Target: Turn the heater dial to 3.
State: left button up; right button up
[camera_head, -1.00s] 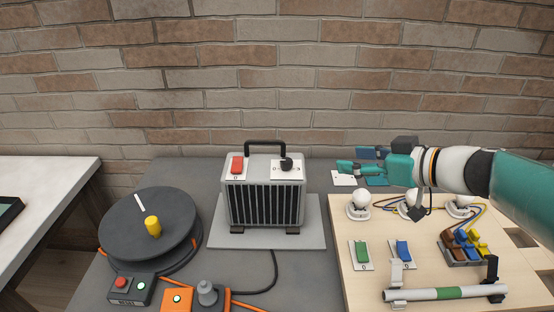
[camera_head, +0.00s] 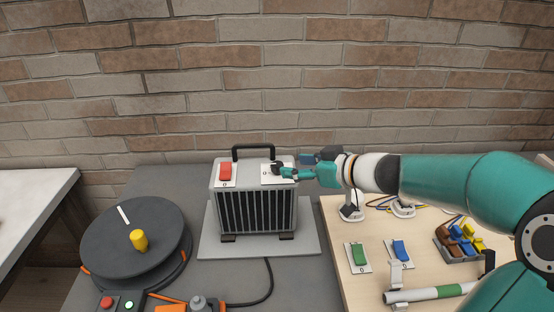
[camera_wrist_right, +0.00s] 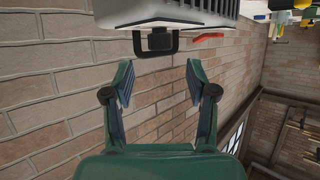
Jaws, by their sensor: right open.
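The grey heater (camera_head: 254,207) stands on a grey base plate in the head view, with a black handle on top. Its black dial (camera_head: 276,167) sits on a white plate at the top right, close beside my right gripper's fingertips; its setting is too small to read. My right gripper (camera_head: 293,167) is open at the heater's right side, fingers pointing left towards the dial. In the right wrist view the open gripper (camera_wrist_right: 160,76) has nothing between its fingers, and the heater (camera_wrist_right: 190,12) and its handle show at the top. My left gripper is not in view.
A red switch (camera_head: 226,172) is on the heater's top left. A dark cable reel (camera_head: 105,244) with a yellow knob stands left. A brick wall (camera_head: 250,90) is behind.

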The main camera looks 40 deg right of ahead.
aim_at(278, 164)
jog(key=p+x, duration=0.1)
jog(key=x, duration=0.6)
jog(key=shift+w, duration=0.1)
